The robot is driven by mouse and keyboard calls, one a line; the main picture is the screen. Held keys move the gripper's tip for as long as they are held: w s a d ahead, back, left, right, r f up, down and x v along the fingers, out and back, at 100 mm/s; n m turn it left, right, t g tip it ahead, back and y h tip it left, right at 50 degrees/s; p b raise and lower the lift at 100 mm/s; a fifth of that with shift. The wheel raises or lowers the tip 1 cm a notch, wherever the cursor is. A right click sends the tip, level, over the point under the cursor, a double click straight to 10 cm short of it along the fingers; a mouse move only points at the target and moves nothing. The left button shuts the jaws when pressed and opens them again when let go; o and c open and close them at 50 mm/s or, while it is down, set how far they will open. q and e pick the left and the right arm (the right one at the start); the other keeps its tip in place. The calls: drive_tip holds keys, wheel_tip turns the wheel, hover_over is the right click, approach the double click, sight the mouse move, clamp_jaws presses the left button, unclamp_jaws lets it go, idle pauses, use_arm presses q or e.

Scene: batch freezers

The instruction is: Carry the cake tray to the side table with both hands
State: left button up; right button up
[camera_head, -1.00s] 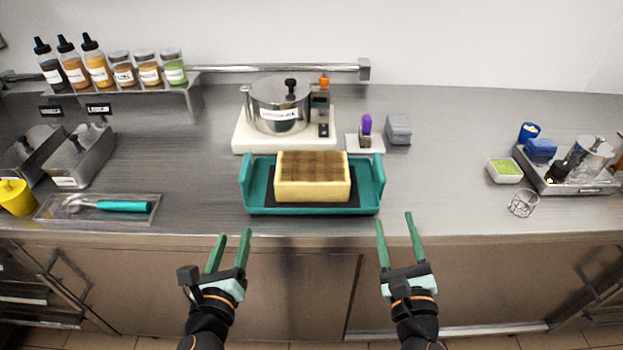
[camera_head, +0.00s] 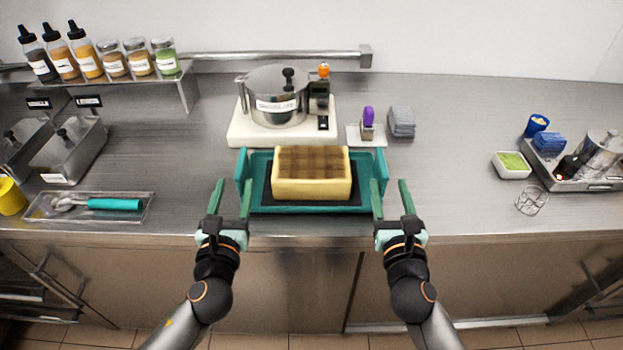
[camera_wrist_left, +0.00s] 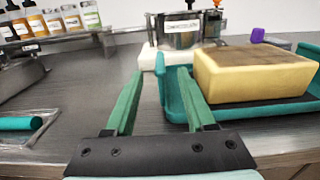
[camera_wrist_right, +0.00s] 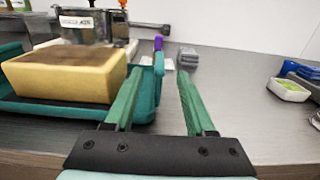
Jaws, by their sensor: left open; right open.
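The teal cake tray (camera_head: 300,208) sits on the steel counter with a raised handle wall at each end. A rectangular yellow cake with a brown top (camera_head: 312,174) lies in it on a dark mat. My left gripper (camera_head: 232,183) is open at the tray's left end; in the left wrist view (camera_wrist_left: 150,80) the left handle (camera_wrist_left: 170,90) shows beside and beyond its right finger. My right gripper (camera_head: 391,183) is open at the tray's right end; in the right wrist view (camera_wrist_right: 160,80) the right handle (camera_wrist_right: 150,95) shows close to its left finger. Neither gripper holds anything.
A steel pot (camera_head: 275,97) on a white base stands behind the tray. A clear dish with a teal-handled tool (camera_head: 115,204) lies left. A green-filled bowl (camera_head: 511,165) and a whisk (camera_head: 532,201) sit right. Counter space either side of the tray is clear. No side table is visible.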

sight(240, 161)
use_arm(q)
drive_tip(key=w, duration=0.8)
drive_tip(key=shift+w, duration=0.2)
use_arm(e)
drive_tip(key=w, duration=0.8)
drive_tip(key=shift+w, duration=0.2)
use_arm(q)
clamp_jaws()
use_arm(e)
clamp_jaws()
use_arm(q)
drive_tip(key=shift+r, duration=0.3)
use_arm(e)
drive_tip(key=shift+r, duration=0.3)
